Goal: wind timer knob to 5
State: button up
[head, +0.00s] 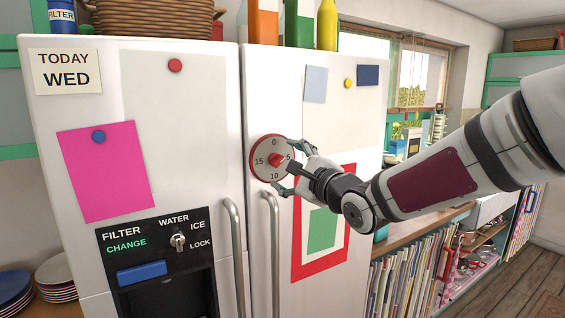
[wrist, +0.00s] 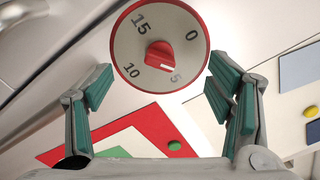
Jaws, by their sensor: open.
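The timer is a round white dial (head: 261,149) with a red rim, on the right fridge door. Its numbers are 0, 5, 10 and 15. In the wrist view the dial (wrist: 127,46) is at the top centre, with its red knob (wrist: 158,55) in the middle. A pale mark on the knob lies on the side near the 5. My gripper (head: 284,165) is in front of the dial. In the wrist view its open fingers (wrist: 159,78) stand wide on either side below the dial, and nothing is between them. They appear apart from the knob.
A red-framed picture (head: 299,262) with a green centre hangs below the timer. Two door handles (head: 233,240) (head: 270,240) stand out at the lower left. A water panel (head: 130,262) is on the left door. Bottles and boxes (head: 298,25) stand on top.

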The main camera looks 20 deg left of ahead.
jog(key=shift+p+v, duration=0.55)
jog(key=shift+v, duration=1.95)
jog(key=s+d+f+n+h+b, duration=0.15)
jog(key=d+h, duration=0.25)
jog(key=d, duration=0.4)
jog(key=d+f+n+h+b, duration=0.1)
jog(key=d+f+n+h, duration=0.25)
jog(key=d, duration=0.35)
jog(key=s+d+f+n+h+b, duration=0.15)
jog(key=d+h, duration=0.25)
jog(key=d, duration=0.4)
jog(key=s+d+f+n+g+h+b, duration=0.1)
jog(key=s+d+f+n+g, duration=0.2)
jog(key=s+d, duration=0.3)
jog(key=s+d+f+n+g+h+b, duration=0.1)
jog(key=s+d+f+n, duration=0.4)
jog(key=s, duration=0.8)
jog(key=shift+d+f+g+b, duration=0.35)
jog(key=shift+d+g+b, duration=0.35)
jog(key=shift+g, duration=0.3)
